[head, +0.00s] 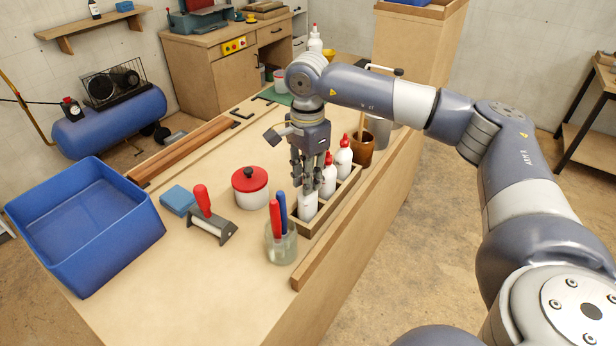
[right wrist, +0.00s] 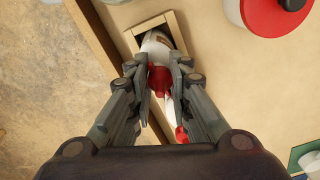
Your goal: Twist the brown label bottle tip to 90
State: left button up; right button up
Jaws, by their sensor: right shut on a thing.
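My right gripper (head: 308,188) points down over the nearest bottle (head: 308,206) in the wooden bottle rack (head: 327,218). In the right wrist view the gripper's fingers (right wrist: 160,72) are shut around the red cap (right wrist: 159,80) of this white bottle (right wrist: 155,42). The bottle stands in the rack. Its tip is hidden by the gripper in the head view, and I cannot make out a brown label or the tip's angle. Two more white bottles with red tips, a middle one (head: 328,182) and a far one (head: 344,160), stand behind it. My left gripper is out of view.
A glass jar (head: 281,246) with red and blue handles stands close to the rack's near end. A white pot with a red lid (head: 250,180) is left of it. A brown cup (head: 361,150) stands beyond the rack.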

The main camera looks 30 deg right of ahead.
jog(key=n, duration=0.2)
jog(key=shift+s+f+n, duration=0.1)
jog(key=shift+f+n, duration=0.05)
jog(key=shift+n, duration=0.15)
jog(key=n, duration=0.2)
jog(key=shift+n+b, duration=0.3)
jog(key=shift+n, duration=1.1)
jog(key=n, duration=0.3)
jog(key=shift+f+b, duration=0.1)
jog(key=shift+b, duration=0.25)
jog(key=shift+n, duration=0.9)
